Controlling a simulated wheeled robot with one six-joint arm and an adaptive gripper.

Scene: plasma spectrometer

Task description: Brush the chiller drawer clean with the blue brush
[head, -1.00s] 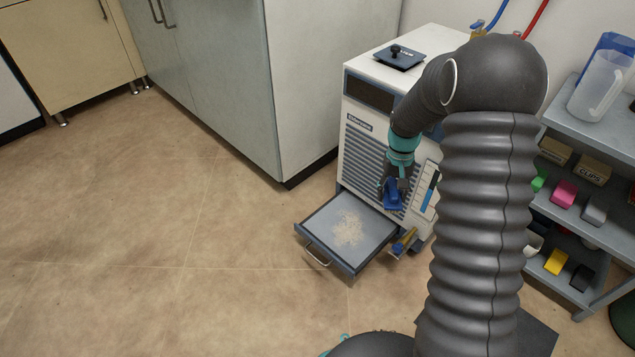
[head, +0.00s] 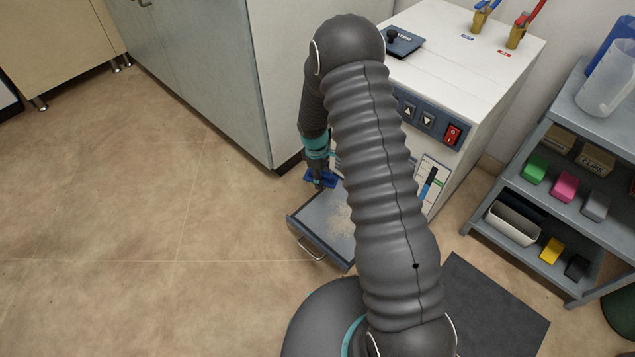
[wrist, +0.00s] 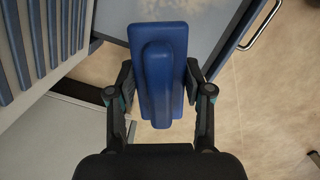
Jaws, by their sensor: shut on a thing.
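The blue brush (wrist: 160,75) is held between the fingers of my gripper (wrist: 160,95), which is shut on it in the wrist view. In the head view the brush (head: 318,180) hangs at the end of my gripper (head: 318,168), over or near the back left side of the drawer. The pulled-out chiller drawer (head: 313,227) has a grey floor, dark rim and a front handle. Pale debris (head: 341,218) lies on its floor, partly hidden behind my arm. Whether the brush touches the drawer, I cannot tell.
The white chiller (head: 470,75) stands behind the drawer. A grey shelf (head: 590,130) with coloured blocks stands at the right. A grey cabinet (head: 215,70) stands to the left of the chiller. The floor (head: 150,190) in front and left is clear.

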